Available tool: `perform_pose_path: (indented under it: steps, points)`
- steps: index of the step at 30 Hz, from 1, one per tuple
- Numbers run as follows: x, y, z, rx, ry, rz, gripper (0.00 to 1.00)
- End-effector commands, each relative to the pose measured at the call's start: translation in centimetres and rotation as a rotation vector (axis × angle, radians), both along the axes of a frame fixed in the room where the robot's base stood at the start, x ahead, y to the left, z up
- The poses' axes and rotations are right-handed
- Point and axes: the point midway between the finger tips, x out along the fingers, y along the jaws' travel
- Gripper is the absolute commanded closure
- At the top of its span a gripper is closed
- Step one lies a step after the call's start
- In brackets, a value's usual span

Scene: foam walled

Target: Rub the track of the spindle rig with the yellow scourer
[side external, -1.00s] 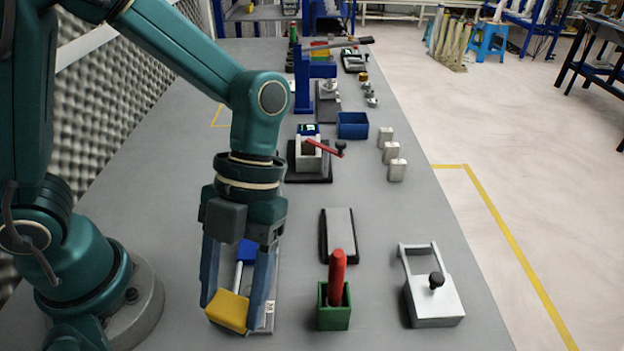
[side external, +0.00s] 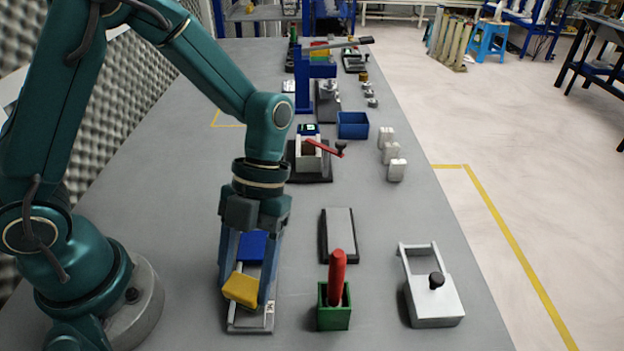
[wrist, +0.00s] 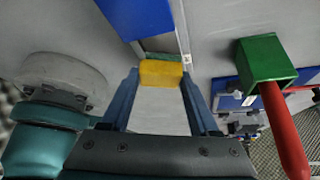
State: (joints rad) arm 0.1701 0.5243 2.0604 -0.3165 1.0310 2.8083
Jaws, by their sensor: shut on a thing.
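My gripper (side external: 243,292) is shut on the yellow scourer (side external: 240,290), a small yellow block between its two blue fingers. The scourer also shows in the wrist view (wrist: 161,73) between the fingertips. Under it is a flat grey rig with pale rails (side external: 240,327) and a blue block (side external: 252,246) at its far part. I take this for the spindle rig's track, but cannot be sure. The scourer is over the rig. Whether it touches the surface cannot be told. The fingers hide part of the rig.
To the right stand a green holder (side external: 333,316) with a red handle (side external: 337,275), a dark-edged grey slab (side external: 339,235) and a silver block with a frame and black knob (side external: 433,297). A red-cranked device (side external: 312,160) and a blue bin (side external: 352,125) stand farther back.

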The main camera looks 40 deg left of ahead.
Motion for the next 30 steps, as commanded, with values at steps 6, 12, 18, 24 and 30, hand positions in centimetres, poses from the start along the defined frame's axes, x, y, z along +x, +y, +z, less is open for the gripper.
perform_pose_path:
  steps: [6,12,18,24,30]
  points:
    - [1.3,1.3,0.0,0.001,0.001,0.000,0.91]
    - [-0.2,-0.2,0.0,0.001,0.001,-0.004,0.91]
    - [-1.5,-1.5,0.0,0.001,0.001,-0.004,0.91]
    - [-2.8,-2.8,0.0,0.000,0.002,-0.005,0.91]
    - [-3.6,-3.8,0.3,-0.003,-0.002,0.000,0.91]
